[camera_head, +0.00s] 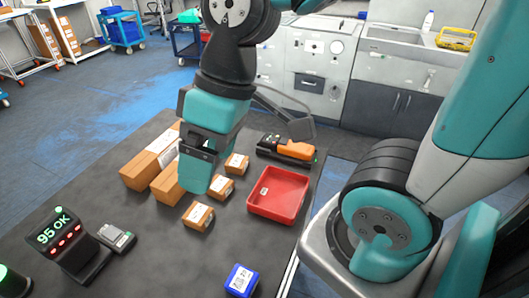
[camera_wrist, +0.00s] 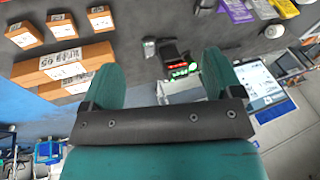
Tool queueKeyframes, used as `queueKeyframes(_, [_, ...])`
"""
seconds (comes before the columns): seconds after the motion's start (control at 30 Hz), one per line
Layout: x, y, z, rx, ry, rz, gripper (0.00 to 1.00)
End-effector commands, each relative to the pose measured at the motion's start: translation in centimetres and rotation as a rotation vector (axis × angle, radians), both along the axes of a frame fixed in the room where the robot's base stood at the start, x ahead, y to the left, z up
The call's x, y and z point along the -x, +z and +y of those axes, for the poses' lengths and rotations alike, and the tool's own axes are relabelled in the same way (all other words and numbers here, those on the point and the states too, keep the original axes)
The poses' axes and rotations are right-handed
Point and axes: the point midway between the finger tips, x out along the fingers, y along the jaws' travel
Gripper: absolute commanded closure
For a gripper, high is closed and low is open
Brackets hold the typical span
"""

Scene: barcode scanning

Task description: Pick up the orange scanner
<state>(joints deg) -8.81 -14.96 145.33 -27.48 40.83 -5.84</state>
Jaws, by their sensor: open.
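The orange scanner (camera_head: 296,149) lies at the far right of the dark table in the head view, beside or on a black base (camera_head: 270,144). My gripper (camera_head: 203,165) hangs over the table to the left of the scanner, above the cardboard boxes, and is apart from the scanner. In the wrist view my gripper (camera_wrist: 164,80) shows two teal fingers spread wide with nothing held between them. I cannot make out the scanner in the wrist view.
A red tray (camera_head: 278,193) sits just in front of the scanner. Small boxes (camera_head: 198,215) and longer cartons (camera_head: 150,160) stand around my gripper. A lit display (camera_head: 58,234), a small grey device (camera_head: 117,236) and a blue box (camera_head: 241,280) are nearer. The table's front middle is clear.

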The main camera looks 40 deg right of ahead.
Motion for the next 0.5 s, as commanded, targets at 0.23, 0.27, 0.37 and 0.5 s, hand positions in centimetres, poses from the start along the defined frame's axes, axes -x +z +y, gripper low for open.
queueKeyframes(0.23, [-9.4,-3.4,-12.5,0.022,-0.131,-0.108,0.15])
queueKeyframes(0.27, [-10.0,-4.0,-14.7,0.030,-0.146,-0.122,0.15])
queueKeyframes(0.37, [-11.1,-6.0,-22.1,0.060,-0.188,-0.172,0.15])
queueKeyframes(0.5, [-9.8,-8.6,-30.9,0.108,-0.234,-0.225,0.15])
